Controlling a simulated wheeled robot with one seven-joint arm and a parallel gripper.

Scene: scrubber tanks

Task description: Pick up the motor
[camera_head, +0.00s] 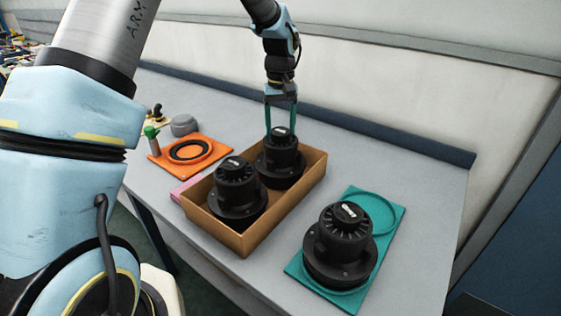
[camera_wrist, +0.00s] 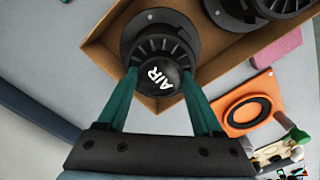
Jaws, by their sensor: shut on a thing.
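Three black motors are in the head view. One motor (camera_head: 281,160) is in the far part of a cardboard box (camera_head: 243,232), with my gripper (camera_head: 281,130) around its top from above. In the wrist view my two green fingers (camera_wrist: 160,80) are shut on this motor's round top (camera_wrist: 160,72), which is marked "AIR". It stands upright; whether its base touches the box floor I cannot tell. A second motor (camera_head: 238,190) stands in the near part of the box. A third motor (camera_head: 341,240) stands on a teal tray (camera_head: 299,269) to the right.
An orange tray (camera_head: 212,161) with a black ring lies left of the box, near a green-capped bottle (camera_head: 151,138) and a grey rounded object (camera_head: 184,125). A pink block (camera_head: 184,189) lies beside the box. A dark blue rail (camera_head: 380,136) runs along the table's back edge.

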